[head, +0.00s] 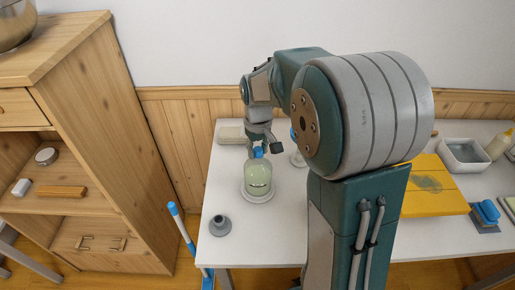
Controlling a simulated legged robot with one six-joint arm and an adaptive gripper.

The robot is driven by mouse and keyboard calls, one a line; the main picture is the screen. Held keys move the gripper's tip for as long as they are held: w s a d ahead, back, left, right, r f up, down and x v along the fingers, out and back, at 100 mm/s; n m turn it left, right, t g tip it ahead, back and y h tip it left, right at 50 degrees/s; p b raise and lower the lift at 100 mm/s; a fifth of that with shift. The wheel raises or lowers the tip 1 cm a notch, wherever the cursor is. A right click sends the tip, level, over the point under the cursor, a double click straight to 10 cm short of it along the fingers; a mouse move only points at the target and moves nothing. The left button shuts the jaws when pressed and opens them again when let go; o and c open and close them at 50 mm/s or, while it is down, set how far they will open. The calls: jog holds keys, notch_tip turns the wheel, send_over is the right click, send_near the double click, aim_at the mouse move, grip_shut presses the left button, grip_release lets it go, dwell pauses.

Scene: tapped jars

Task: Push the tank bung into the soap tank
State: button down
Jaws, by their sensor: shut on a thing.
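The soap tank (257,178) is a pale green, rounded jar on a round white base near the left end of the white table. My gripper (261,146) is just above the top of the tank, pointing down, with its fingers closed. A small blue piece, which looks like the tank bung (258,153), is between the fingertips, right over the tank's top. I cannot tell whether the bung touches the tank's mouth or sits partly in it. The mouth is hidden behind the bung and fingers.
A grey flanged piece (220,226) stands at the table's front left. A pale block (231,135) lies behind the tank. A clear stand (297,159) is right of my gripper. A yellow board (432,184) lies right. A wooden shelf (85,130) stands left.

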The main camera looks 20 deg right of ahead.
dwell(0.3)
jog(key=shift+c, duration=1.3)
grip_release()
jog(key=shift+o, duration=1.3)
jog(key=shift+r, duration=2.25)
notch_tip(320, 180, up, 12)
jog(key=shift+f, duration=0.1)
